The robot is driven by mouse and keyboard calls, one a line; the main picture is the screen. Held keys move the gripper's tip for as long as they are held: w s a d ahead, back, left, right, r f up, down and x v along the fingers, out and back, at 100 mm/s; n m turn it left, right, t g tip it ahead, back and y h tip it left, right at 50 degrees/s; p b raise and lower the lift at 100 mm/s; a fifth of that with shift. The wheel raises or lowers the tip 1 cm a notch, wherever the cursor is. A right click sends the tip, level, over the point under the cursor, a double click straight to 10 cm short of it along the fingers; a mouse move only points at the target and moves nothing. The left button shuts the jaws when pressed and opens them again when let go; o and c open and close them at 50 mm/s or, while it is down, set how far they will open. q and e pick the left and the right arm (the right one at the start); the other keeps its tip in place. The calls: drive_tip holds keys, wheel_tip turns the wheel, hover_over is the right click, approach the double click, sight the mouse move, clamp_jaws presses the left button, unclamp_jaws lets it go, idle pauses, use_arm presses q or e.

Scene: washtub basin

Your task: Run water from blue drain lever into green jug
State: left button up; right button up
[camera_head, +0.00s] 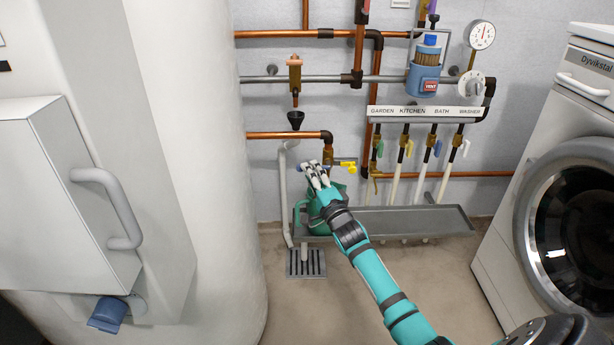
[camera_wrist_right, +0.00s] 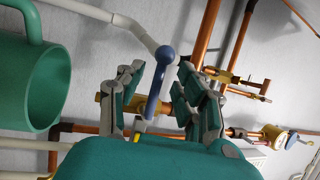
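The green jug (camera_head: 316,228) stands on the grey shelf tray below the pipes, partly hidden behind my right arm in the head view. Its open mouth and handle show at the left of the right wrist view (camera_wrist_right: 32,85). The blue drain lever (camera_wrist_right: 157,85) sits on a brass valve and lies between the fingers of my right gripper (camera_wrist_right: 166,88). The fingers are apart, one on each side of the lever, with visible gaps. In the head view my right gripper (camera_head: 316,174) is at the valve above the jug and hides most of the lever. My left gripper is out of view.
Labelled valves (camera_head: 424,112) hang further right. The grey tray (camera_head: 420,218) is clear right of the jug. A floor drain (camera_head: 306,263) lies below; a washer (camera_head: 565,200) stands at right.

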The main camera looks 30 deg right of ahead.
drive_tip(key=shift+b+x, duration=0.45)
drive_tip(key=shift+x, duration=1.15)
clamp_jaws()
drive_tip(key=shift+f, duration=0.1)
